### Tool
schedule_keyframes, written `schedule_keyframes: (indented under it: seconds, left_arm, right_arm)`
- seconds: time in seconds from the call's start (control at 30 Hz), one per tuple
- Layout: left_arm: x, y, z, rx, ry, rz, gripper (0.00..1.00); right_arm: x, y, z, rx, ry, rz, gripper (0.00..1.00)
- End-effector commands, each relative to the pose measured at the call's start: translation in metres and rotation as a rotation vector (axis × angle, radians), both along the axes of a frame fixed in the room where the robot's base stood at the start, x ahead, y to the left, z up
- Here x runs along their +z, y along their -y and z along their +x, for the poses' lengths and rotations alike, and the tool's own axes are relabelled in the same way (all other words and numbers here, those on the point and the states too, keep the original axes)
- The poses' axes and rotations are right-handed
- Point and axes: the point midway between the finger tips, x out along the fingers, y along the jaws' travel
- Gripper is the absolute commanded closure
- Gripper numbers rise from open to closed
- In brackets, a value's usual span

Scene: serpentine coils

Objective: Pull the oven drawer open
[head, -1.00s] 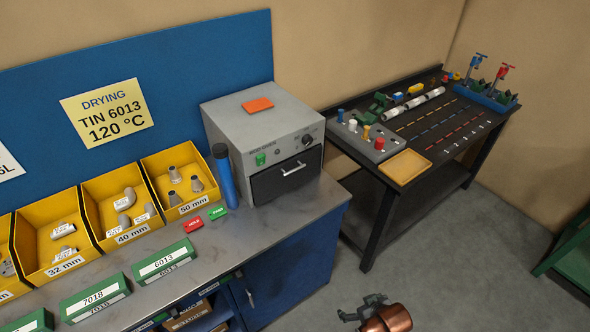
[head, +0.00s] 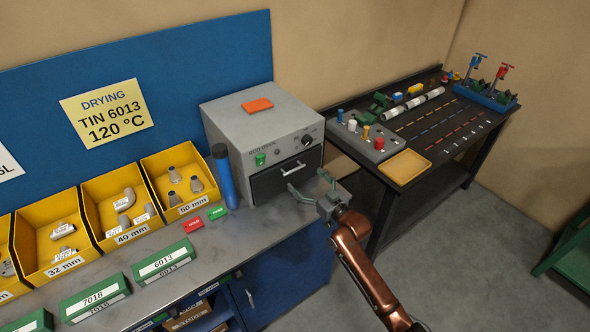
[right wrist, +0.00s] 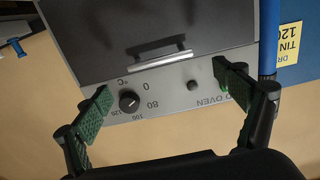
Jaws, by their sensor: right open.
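The grey rod oven (head: 262,125) stands on the metal bench. Its black drawer front (head: 287,176) is shut and has a silver bar handle (head: 293,168). In the right wrist view the drawer front (right wrist: 130,35) and handle (right wrist: 160,60) show upside down, beyond the fingertips. My right gripper (head: 309,183) is open and empty, just in front of the drawer and to the lower right of the handle. In the right wrist view its two green-padded fingers (right wrist: 168,92) are spread wide, with the handle between their lines but farther off. My left gripper is out of view.
A blue cylinder (head: 224,178) stands left of the oven. Red (head: 193,224) and green (head: 217,213) tags lie on the bench top. A dark table (head: 440,145) with fittings stands to the right, with open floor before it.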

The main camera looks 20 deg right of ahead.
Motion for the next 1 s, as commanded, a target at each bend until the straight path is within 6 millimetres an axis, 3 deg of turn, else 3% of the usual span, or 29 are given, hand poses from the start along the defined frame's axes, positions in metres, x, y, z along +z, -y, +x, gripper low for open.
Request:
schedule_keyframes:
  seconds: [0.3, 0.5, 0.83, 1.0]
  left_arm:
    - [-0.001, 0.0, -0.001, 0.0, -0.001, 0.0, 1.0]
    - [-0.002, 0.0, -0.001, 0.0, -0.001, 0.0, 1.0]
    - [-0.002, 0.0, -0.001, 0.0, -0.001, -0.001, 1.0]
    - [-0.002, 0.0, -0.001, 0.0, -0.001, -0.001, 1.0]
  right_arm:
    - [0.001, -0.017, 0.045, 0.0, 0.002, 0.002, 0.1]
    - [0.0, -0.023, 0.064, 0.0, -0.001, 0.0, 0.1]
    - [-0.001, -0.025, 0.067, 0.0, -0.001, 0.0, 0.1]
    - [-0.001, -0.025, 0.067, 0.0, -0.001, 0.0, 0.21]
